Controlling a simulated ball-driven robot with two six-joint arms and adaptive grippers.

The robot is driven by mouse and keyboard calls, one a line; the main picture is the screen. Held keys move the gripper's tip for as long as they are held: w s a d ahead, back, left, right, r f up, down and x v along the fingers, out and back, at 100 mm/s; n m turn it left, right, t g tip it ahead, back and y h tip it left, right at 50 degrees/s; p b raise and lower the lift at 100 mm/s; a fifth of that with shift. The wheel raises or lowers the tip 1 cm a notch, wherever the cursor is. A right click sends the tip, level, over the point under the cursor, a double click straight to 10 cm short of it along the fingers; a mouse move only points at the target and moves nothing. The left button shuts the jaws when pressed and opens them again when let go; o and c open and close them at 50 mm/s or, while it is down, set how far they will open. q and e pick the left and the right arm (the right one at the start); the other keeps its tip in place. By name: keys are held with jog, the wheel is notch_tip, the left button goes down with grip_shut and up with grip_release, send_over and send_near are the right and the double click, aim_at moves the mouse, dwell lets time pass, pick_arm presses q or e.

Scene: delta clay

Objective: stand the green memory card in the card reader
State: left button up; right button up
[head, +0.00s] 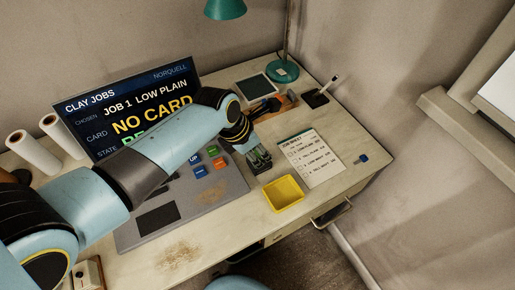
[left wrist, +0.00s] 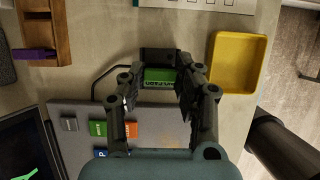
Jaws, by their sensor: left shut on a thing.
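My left gripper (head: 260,165) is shut on the green memory card (left wrist: 160,76), which has white lettering on it. In the left wrist view the card shows between the two fingertips (left wrist: 158,84). A black block with a thin cable, which looks like the card reader (left wrist: 157,55), lies right at the card's far edge. The fingers partly cover it, and I cannot tell whether the card is in its slot or only above it. In the head view the gripper hides most of the card and reader. The screen (head: 125,110) reads "NO CARD". My right gripper is not in view.
A yellow tray (head: 283,193) stands close beside the gripper. The job sheet (head: 310,158) lies behind it. The grey panel (head: 205,195) carries coloured buttons. A wooden rack (left wrist: 61,30) holds a purple card (left wrist: 36,54). A small blue object (head: 362,158) lies near the desk's right edge.

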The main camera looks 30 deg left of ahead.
pick_arm(q)
jog(key=shift+f, duration=0.35)
jog(key=o, duration=0.8)
jog(key=shift+o, duration=0.5)
jog(key=shift+o, duration=1.2)
jog(key=shift+r, duration=0.1)
notch_tip(320, 180, up, 7)
jog(key=p, duration=0.8)
